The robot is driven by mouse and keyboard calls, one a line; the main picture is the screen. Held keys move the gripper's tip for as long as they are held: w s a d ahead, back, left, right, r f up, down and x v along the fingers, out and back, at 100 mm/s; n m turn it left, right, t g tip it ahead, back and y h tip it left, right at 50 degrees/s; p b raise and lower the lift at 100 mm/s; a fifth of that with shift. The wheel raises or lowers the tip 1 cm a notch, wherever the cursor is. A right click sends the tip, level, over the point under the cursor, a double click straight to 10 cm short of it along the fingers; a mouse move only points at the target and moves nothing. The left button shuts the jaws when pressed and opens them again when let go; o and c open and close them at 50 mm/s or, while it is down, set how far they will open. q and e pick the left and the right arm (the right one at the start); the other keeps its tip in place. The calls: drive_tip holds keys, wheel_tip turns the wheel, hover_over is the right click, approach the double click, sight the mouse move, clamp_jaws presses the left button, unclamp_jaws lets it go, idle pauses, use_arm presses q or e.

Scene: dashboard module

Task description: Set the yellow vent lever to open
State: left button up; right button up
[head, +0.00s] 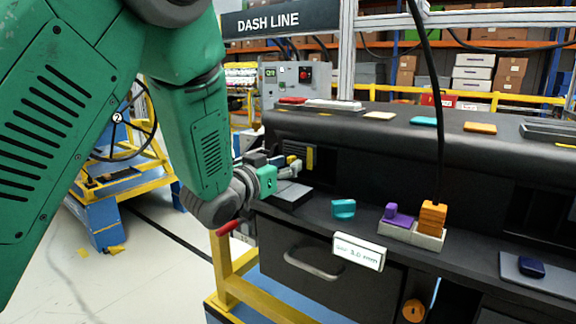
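My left gripper (290,167) reaches in from the left to the left end of the black dashboard module (400,152). Its small fingertips are close to a dark vent recess, where a yellow piece (311,158), likely the vent lever, shows just to their right. The fingers are small and partly hidden by the wrist, so I cannot tell whether they are apart or touch the yellow piece. The lever's setting cannot be read at this size. My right gripper is out of view.
A teal block (343,208) and a grey tray (412,234) with purple and orange connectors sit on the ledge. A dark blue knob (531,267) sits right.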

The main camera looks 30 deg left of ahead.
use_arm(q)
drive_tip(key=s, duration=0.7)
drive_tip(key=shift+a, duration=0.3)
drive_tip(key=shift+f, duration=0.1)
